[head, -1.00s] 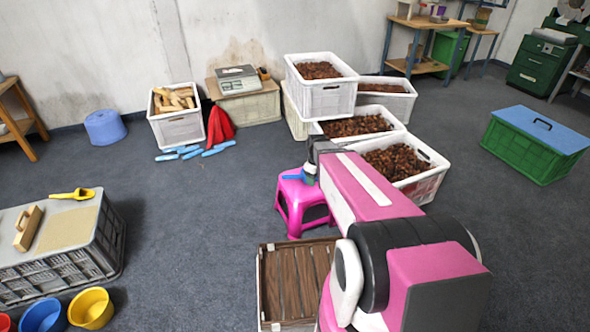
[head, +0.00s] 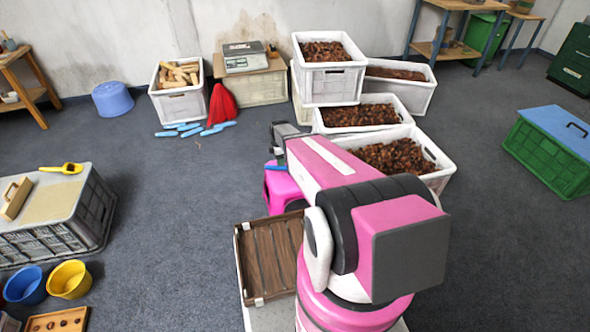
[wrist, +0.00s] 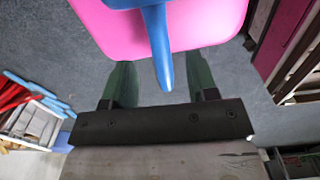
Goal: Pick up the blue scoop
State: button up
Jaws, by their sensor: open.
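The blue scoop (wrist: 158,45) lies on the pink stool (wrist: 215,25) in the wrist view, its handle pointing toward my gripper. Its other end runs out of the top of the picture. My gripper (wrist: 157,66) is open, with one green finger on each side of the handle's line. The handle's end reaches between the fingers in the picture; I see no clear contact. In the head view the pink stool (head: 281,190) is partly hidden by my arm. Only a small bit of blue (head: 270,166) shows above it, and my fingertips are hidden there.
A brown slatted wooden tray (head: 272,255) lies in front of the stool. White crates of chestnuts (head: 440,180) stand right behind my arm.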

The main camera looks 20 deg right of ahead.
jog(key=shift+w+d+f, duration=0.1)
jog(key=shift+d+f, duration=0.05)
jog(key=shift+f, duration=1.45)
jog(key=shift+d+f, duration=0.1)
jog(key=shift+f, duration=1.45)
jog(key=shift+c, duration=0.3)
grip_shut()
